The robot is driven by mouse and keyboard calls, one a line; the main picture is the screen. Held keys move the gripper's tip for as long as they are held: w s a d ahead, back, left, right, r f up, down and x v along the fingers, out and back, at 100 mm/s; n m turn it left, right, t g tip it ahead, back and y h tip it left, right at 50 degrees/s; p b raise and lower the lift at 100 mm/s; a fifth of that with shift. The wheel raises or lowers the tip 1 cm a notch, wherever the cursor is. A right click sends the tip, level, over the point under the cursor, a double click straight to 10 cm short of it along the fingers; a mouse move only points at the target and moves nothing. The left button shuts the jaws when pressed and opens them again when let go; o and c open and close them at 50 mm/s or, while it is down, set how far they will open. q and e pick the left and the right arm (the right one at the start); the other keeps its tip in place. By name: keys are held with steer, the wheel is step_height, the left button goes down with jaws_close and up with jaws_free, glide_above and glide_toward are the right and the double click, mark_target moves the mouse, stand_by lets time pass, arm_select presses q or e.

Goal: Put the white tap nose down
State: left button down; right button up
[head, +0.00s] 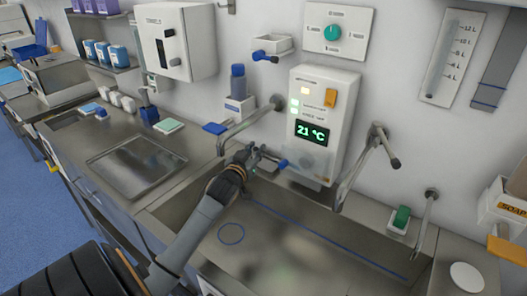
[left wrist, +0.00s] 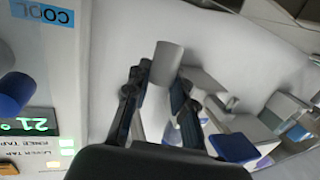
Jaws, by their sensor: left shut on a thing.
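My left gripper (head: 262,154) is over the back of the steel sink, below the curved metal spout (head: 245,124) and left of the wall control box. In the left wrist view my left gripper (left wrist: 160,88) is shut on a short pale grey-white cylinder (left wrist: 168,62), which I take to be the white tap. Its end sticks out beyond the fingertips. In the head view the gripper and wrist mostly hide it, so I cannot tell which way its nose points. My right gripper is not in view.
The control box (head: 323,88) reads 21 °C. A blue-ended piece (head: 283,163) is close beside my gripper. Another metal spout (head: 358,170) hangs right of the box. The sink basin (head: 285,245) is open below. A tray (head: 137,160) lies on the left counter.

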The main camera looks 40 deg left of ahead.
arm_select(q)
steer(key=w, duration=0.1)
steer(key=w+a+f, duration=0.1)
steer(key=w, duration=0.1)
steer(key=w+a+f, duration=0.1)
steer(key=shift+w+f, duration=0.15)
steer(key=shift+w, duration=0.2)
steer(key=shift+w+f, duration=0.1)
steer(key=shift+f, duration=0.4)
steer(key=f, duration=0.2)
steer(key=shift+w+f, duration=0.3)
steer(key=shift+f, duration=0.05)
steer(key=p, duration=0.1)
steer(key=r, duration=0.1)
steer(key=g+p, duration=0.1)
steer(key=shift+w+a+r+p, duration=0.25)
steer(key=shift+w+r+p, duration=0.05)
steer(key=shift+r+p, duration=0.05)
steer(key=shift+w+a+f+g+h+p, duration=0.15)
steer(key=shift+w+g+h+p, duration=0.3)
steer(key=shift+g+p, duration=0.45)
steer(key=shift+s+f+p, duration=0.1)
steer(key=shift+f+p, duration=0.05)
steer(key=shift+p, duration=0.2)
steer(key=shift+f, duration=0.6)
